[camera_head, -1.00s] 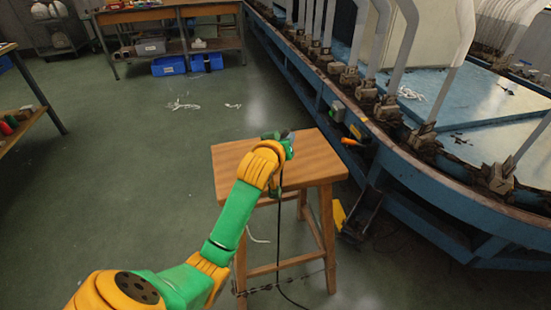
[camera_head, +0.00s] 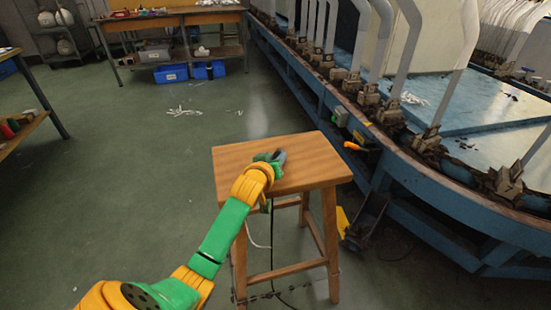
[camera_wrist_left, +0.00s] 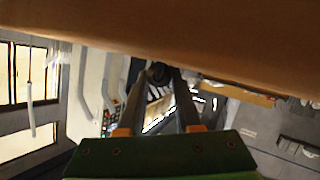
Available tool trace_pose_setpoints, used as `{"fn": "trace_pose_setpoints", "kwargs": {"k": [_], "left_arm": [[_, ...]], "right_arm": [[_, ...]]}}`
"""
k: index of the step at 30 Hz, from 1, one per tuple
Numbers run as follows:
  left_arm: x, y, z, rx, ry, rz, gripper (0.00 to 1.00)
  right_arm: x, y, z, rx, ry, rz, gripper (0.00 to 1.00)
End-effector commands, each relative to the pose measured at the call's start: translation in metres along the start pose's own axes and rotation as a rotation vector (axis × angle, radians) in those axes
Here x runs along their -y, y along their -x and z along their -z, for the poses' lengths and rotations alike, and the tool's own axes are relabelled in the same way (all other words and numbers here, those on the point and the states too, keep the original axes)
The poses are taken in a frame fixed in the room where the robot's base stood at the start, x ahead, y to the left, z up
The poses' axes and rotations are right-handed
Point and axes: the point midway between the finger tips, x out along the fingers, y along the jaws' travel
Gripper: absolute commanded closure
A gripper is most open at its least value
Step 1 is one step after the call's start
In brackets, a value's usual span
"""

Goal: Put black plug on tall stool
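The tall wooden stool (camera_head: 312,165) stands in the middle of the head view, its seat bare apart from my gripper. My left gripper (camera_head: 280,157) is over the left-middle of the seat, low and close to the wood; touching or not I cannot tell. In the left wrist view a dark round end, apparently the black plug (camera_wrist_left: 157,72), sits between the fingertips of my left gripper (camera_wrist_left: 158,80). In the head view the plug is hidden. A black cable (camera_head: 272,235) hangs below the gripper at the stool's front. My right gripper is not in view.
A blue machine (camera_head: 420,190) with upright grey forms runs along the right, close to the stool. A yellow piece (camera_head: 342,222) is by the stool's right legs. A workbench (camera_head: 170,20) with blue bins (camera_head: 170,73) is at the back. The floor left of the stool is clear.

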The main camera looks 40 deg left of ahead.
Motion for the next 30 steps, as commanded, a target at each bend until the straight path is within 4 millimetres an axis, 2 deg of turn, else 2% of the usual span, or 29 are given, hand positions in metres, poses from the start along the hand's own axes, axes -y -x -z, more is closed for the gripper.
{"fn": "trace_pose_setpoints", "kwargs": {"k": [1, 3, 17, 20, 23, 30], "left_arm": [[0.002, -0.001, -0.006, 0.017, 0.002, 0.006, 0.51], [0.002, -0.001, -0.007, 0.019, 0.002, 0.007, 0.37], [0.004, -0.001, -0.01, 0.028, 0.002, 0.012, 0.37], [0.002, 0.001, -0.004, 0.026, 0.002, 0.011, 0.37], [0.0, 0.014, -0.002, 0.027, 0.002, 0.01, 0.37], [-0.002, 0.079, 0.004, 0.019, 0.003, 0.006, 0.37]], "right_arm": [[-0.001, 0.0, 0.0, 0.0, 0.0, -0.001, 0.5], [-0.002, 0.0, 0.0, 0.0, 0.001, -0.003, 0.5], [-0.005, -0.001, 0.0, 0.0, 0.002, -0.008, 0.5], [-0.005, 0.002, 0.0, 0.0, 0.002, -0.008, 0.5], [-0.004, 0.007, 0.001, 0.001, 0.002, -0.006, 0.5], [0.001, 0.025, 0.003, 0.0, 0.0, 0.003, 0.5]]}}
